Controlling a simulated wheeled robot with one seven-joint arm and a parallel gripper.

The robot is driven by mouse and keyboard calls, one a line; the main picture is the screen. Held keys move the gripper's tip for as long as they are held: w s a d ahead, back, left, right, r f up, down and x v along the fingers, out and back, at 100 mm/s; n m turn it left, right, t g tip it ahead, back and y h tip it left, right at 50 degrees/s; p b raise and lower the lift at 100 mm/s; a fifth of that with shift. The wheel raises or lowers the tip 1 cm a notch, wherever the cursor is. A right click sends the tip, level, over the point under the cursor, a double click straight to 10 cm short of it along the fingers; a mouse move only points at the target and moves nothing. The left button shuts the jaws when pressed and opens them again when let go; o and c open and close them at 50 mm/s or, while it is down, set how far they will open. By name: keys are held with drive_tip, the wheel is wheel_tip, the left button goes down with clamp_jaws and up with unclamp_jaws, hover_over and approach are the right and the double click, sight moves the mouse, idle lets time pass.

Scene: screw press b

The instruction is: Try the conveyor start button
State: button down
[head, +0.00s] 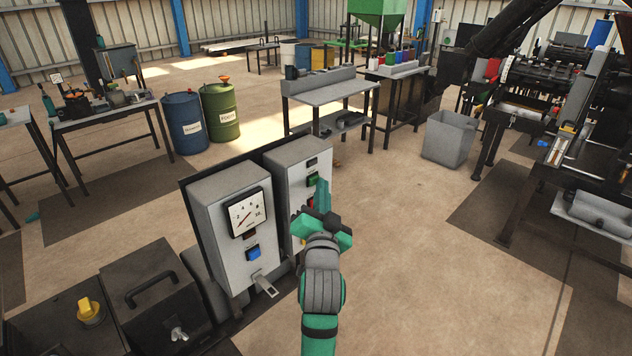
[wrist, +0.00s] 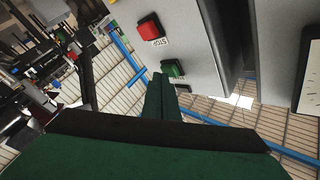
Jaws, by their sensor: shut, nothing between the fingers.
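A grey control box (head: 300,156) stands in front of me, with a green button (head: 313,180) on its face. The green button also shows in the wrist view (wrist: 172,69); its label is too small to read. A red button (wrist: 149,26) labelled STOP sits on the same face. My gripper (head: 322,188) is shut and empty, in front of this face. In the wrist view my shut fingertips (wrist: 160,82) are close to the green button, just beside it. I cannot tell whether they touch. My gripper hides part of the box's lower face in the head view.
A dark box with a handle (head: 153,290) is at lower left. A grey bin (head: 449,138) stands farther right. The floor right of my arm is clear.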

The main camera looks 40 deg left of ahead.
drive_tip(key=shift+a, duration=0.25)
drive_tip(key=shift+d, duration=0.1)
idle(0.5)
drive_tip(key=shift+s+d, duration=0.1)
drive_tip(key=shift+d, duration=0.65)
drive_tip(key=shift+s+d, duration=0.15)
drive_tip(key=shift+d, duration=2.35)
